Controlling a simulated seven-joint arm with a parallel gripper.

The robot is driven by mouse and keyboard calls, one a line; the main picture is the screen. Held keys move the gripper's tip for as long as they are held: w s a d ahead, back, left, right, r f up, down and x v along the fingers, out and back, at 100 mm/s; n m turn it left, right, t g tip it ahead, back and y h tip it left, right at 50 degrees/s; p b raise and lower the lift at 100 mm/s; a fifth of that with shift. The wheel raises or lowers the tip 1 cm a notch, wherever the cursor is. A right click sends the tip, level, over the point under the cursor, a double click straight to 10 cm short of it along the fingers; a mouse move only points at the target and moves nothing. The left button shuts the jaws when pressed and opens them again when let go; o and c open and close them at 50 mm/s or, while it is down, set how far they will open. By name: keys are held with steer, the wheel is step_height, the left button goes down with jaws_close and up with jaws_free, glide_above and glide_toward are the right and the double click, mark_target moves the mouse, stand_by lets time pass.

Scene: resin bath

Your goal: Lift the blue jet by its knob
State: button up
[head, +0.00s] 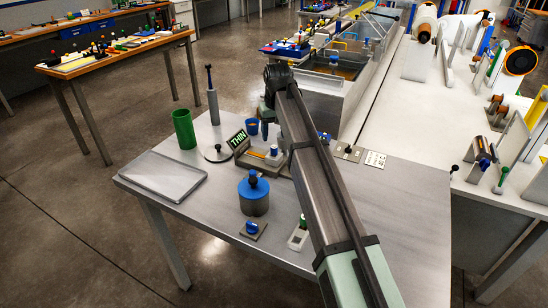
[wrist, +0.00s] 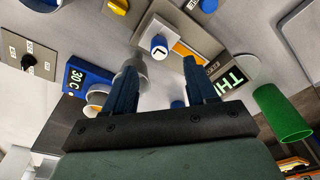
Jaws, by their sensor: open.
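Several things have blue knobs, and no label tells which is the jet. A small square plate with a blue knob (head: 252,228) lies near the table's front edge in the head view. Behind it stands a grey can with a blue lid and knob (head: 254,193). A white-and-blue knob (wrist: 158,46), marked with a letter, stands upright on a grey fixture (wrist: 142,30) in the wrist view. My gripper (wrist: 160,70) is open, its fingers apart and nothing held. In the head view it hangs over the back of the table, behind the can and the small plate.
A green cup (head: 184,129), a "THIN" sign (head: 237,139) and a flat tray (head: 163,176) stand to the left. A small green-knobbed piece (head: 299,233) lies right of the blue-knobbed plate. My arm crosses the table's middle. The table's right front is clear.

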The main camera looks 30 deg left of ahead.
mark_target(274, 147)
steer(key=shift+w+a+f, duration=0.1)
steer(key=shift+f, duration=1.6)
steer(key=shift+w+a+f, duration=0.1)
steer(key=shift+f, duration=1.6)
jaws_close()
steer(key=shift+r, duration=0.15)
